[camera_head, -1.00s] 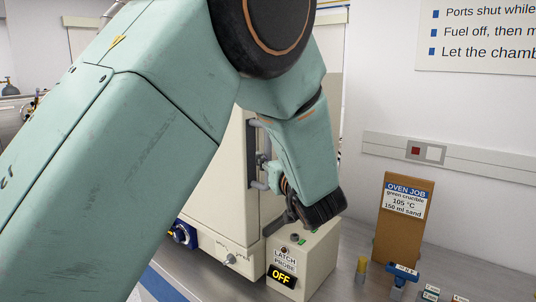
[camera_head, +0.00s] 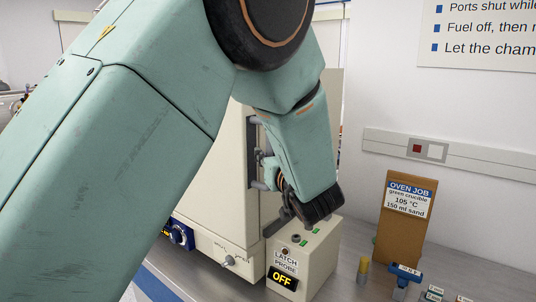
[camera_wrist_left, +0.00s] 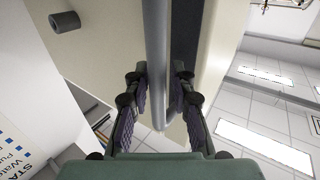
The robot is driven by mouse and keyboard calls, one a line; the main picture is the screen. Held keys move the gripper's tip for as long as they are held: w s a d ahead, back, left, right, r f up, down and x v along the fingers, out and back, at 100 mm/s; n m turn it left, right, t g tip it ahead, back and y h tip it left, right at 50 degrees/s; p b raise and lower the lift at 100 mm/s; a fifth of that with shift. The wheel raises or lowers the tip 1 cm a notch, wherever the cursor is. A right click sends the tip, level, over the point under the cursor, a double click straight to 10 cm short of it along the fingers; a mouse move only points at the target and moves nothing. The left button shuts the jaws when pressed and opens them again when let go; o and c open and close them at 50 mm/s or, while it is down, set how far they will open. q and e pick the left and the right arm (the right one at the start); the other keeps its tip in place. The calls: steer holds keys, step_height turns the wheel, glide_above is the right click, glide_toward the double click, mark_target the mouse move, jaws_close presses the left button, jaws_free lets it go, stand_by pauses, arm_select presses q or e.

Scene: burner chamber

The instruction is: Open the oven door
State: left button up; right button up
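The oven (camera_head: 215,190) is a cream box behind my left arm in the head view, largely hidden by it. Its door looks shut, as far as it shows. A grey upright handle (camera_head: 254,182) stands on its right part. My left gripper (camera_head: 266,168) is at this handle, partly hidden by my wrist. In the left wrist view, the handle bar (camera_wrist_left: 156,50) runs between the two fingers of the gripper (camera_wrist_left: 158,80). The fingers are apart, one on each side, with gaps to the bar. My right gripper is not in view.
A cream latch probe box (camera_head: 318,262) with an OFF display stands just below my left wrist. A brown job board (camera_head: 392,240) leans at the right, with a blue-topped item (camera_head: 404,272) and a yellow cylinder (camera_head: 363,270) before it.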

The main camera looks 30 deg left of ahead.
arm_select(q)
steer(key=shift+d+r, duration=0.1)
jaws_close()
steer(key=shift+w, duration=0.1)
steer(key=shift+a+f, duration=0.2)
steer(key=shift+f, duration=0.05)
